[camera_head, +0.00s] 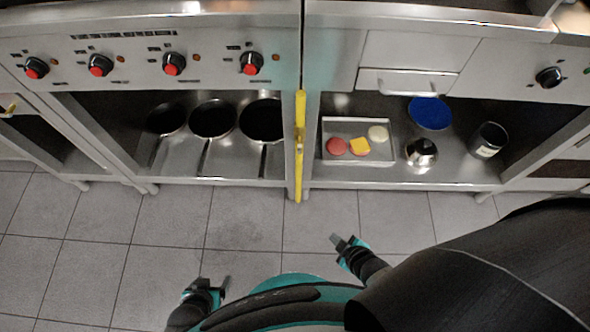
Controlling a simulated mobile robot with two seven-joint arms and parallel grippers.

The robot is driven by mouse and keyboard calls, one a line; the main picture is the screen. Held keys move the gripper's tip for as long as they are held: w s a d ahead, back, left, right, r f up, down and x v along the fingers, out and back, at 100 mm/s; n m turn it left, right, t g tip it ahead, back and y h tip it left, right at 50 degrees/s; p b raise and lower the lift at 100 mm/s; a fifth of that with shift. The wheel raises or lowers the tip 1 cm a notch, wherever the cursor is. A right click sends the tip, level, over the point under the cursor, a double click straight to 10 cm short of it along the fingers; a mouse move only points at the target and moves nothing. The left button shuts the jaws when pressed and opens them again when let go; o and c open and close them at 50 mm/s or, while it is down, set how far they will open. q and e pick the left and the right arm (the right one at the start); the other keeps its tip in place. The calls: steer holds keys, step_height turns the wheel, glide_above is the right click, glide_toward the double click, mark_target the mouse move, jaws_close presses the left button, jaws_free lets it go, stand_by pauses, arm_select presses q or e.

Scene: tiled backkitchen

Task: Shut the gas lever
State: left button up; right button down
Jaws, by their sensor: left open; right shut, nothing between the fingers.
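A yellow upright gas pipe (299,180) runs down the post between the two steel counter units, in the middle of the head view. The yellow gas lever (300,118) appears to lie along the pipe, near a small brass-coloured fitting at mid-height. Its exact outline is hard to tell from the pipe. My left gripper (215,284) is open and empty, low over the floor, left of and nearer than the pipe. My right gripper (343,241) is shut and empty, right of and nearer than the pipe. Neither touches the lever.
Several red-capped knobs (174,64) line the left panel. Pans (212,120) stand on the left shelf. The tiled floor (245,220) ahead is clear.

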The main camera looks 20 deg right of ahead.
arm_select(q)
steer(key=w+d+r+t+h+b, duration=0.1)
steer(key=w+d+r+t+b, duration=0.2)
steer(key=r, duration=0.7)
steer(key=w+d+r+t+h+b, duration=0.2)
steer(key=w+d+r+t+b, duration=0.1)
steer(key=w+d+r+b, duration=0.3)
step_height(320, 180, up, 4)
steer(key=shift+w+d+f+b, duration=0.1)
steer(key=shift+w+d+b, duration=0.2)
steer(key=shift+b, duration=0.8)
arm_select(e)
steer(key=w+a+r+n+t+y, duration=0.1)
steer(key=w+a+r+n+t, duration=0.3)
steer(key=w+n+t, duration=0.1)
steer(key=w+a+r+n+t, duration=0.4)
steer(key=w+r+n+t, duration=0.1)
steer(key=w, duration=0.3)
steer(key=shift+w+r+n+y, duration=0.15)
steer(key=shift+w+n+y, duration=0.2)
steer(key=shift+n, duration=0.25)
